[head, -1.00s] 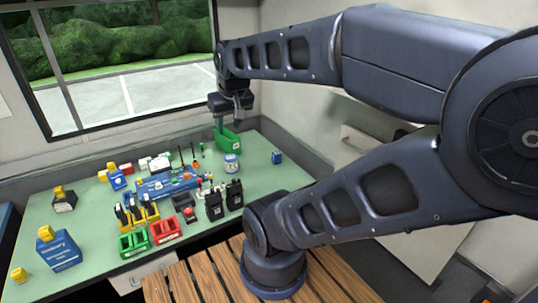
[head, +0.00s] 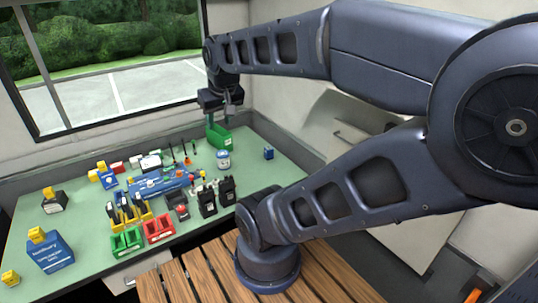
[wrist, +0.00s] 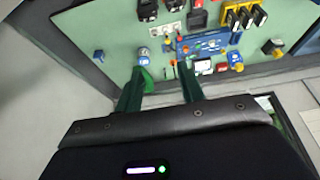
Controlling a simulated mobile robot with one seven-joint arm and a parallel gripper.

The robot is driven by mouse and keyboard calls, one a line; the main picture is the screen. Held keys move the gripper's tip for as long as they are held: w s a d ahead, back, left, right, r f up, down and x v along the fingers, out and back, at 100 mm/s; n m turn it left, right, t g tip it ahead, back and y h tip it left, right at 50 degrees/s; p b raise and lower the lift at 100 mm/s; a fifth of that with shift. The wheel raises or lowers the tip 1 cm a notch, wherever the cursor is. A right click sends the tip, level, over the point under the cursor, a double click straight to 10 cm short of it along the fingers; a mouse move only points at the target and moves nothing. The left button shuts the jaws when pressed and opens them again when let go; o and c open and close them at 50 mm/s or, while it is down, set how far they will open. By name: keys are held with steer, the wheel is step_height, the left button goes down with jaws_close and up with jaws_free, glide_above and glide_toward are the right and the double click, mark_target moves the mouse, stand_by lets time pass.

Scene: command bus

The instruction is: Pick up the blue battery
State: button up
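Two blue blocks with yellow tops could be the blue battery; I cannot tell which. A large lettered blue block (head: 52,257) stands at the table's front left. A smaller blue block (head: 108,182) stands further back, and appears to show in the wrist view (wrist: 235,60). A plain small blue cube (head: 268,153) sits at the back right and also in the wrist view (wrist: 98,56).
The window wall bounds the back. The table's left middle has free room.

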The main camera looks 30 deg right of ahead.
steer(key=o, duration=0.5)
